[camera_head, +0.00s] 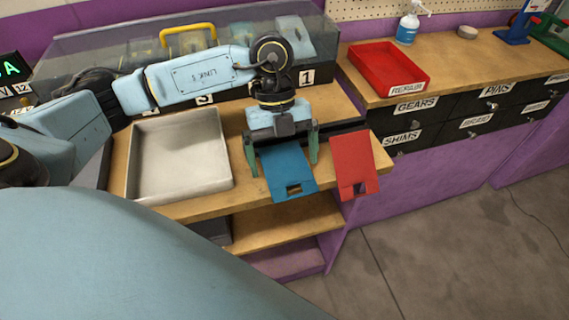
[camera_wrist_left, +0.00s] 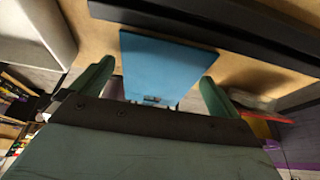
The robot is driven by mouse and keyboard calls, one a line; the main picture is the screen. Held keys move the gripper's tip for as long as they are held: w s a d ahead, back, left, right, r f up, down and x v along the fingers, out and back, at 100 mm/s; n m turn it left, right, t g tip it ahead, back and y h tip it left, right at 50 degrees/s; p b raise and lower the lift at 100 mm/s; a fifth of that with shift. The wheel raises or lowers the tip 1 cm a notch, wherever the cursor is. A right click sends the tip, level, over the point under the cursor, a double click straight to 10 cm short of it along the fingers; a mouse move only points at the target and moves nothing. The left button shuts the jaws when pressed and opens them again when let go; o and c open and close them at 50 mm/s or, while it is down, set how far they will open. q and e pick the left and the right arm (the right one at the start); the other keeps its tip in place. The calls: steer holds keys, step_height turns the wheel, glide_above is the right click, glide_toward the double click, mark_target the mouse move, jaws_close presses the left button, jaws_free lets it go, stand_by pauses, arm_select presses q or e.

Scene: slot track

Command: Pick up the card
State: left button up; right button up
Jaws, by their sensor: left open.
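A blue card (camera_head: 287,172) with a small notch near its front edge lies on the wooden bench, its front end reaching past the bench edge. A red card (camera_head: 355,163) with a similar notch lies to its right, also over the edge. My left gripper (camera_head: 284,166) is open, with one green finger on each side of the blue card. In the left wrist view the blue card (camera_wrist_left: 165,62) shows between the two spread fingers, with gaps at both sides. I cannot tell the gripper's exact height above the bench. My right gripper is not in view.
An empty metal tray (camera_head: 180,190) sits left of the cards. Behind stands a clear-covered case with numbered slots and a yellow handle (camera_head: 188,34). A dark rail (camera_wrist_left: 210,30) runs behind the blue card. A red bin (camera_head: 388,68) is on the right-hand counter.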

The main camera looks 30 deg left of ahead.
mark_target(284, 160)
arm_select(q)
steer(key=c, duration=0.9)
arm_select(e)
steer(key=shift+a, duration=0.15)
arm_select(q)
steer(key=shift+r, duration=0.15)
steer(key=shift+c, duration=0.2)
step_height(284, 160, up, 10)
steer(key=p, duration=0.1)
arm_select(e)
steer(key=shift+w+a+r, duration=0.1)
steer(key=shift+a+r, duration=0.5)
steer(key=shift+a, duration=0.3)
